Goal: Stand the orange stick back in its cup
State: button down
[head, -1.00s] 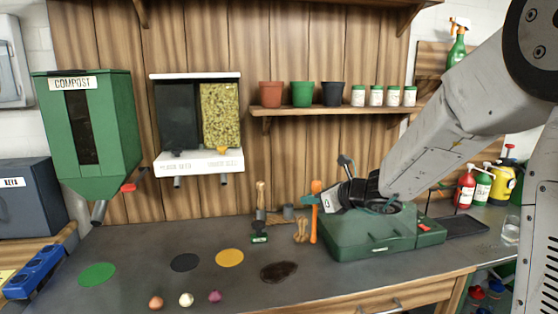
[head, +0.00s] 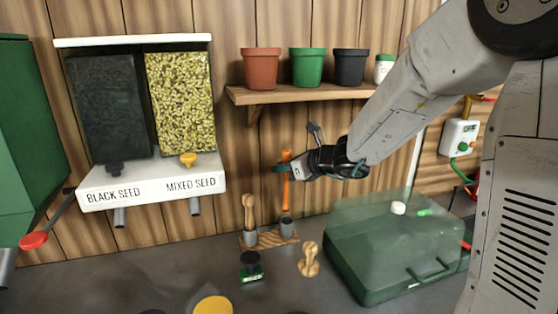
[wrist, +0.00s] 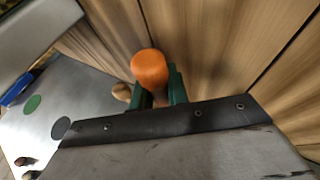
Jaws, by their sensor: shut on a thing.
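The orange stick (head: 286,182) is upright in my gripper (head: 285,168), shut around its upper part. In the wrist view its rounded orange top (wrist: 150,68) sits between the green fingers (wrist: 160,92). The stick's lower end is at or just above the mouth of a small grey cup (head: 286,227) on the right of a wooden stand (head: 266,239). I cannot tell whether the tip is inside the cup. A second grey cup (head: 250,238) on the left of the stand holds a pale wooden stick (head: 249,207).
A wooden stamp (head: 309,261) and a green-and-black stamp (head: 250,268) stand in front of the stand. A green case (head: 385,270) is to its right. A shelf (head: 300,96) with pots is above; a seed dispenser (head: 150,185) hangs at left.

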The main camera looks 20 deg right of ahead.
notch_tip(320, 180, down, 7)
jog(key=shift+f, duration=0.2)
dwell(1.0)
jog(key=c, duration=0.7)
grip_release()
jog(key=shift+v, duration=3.45)
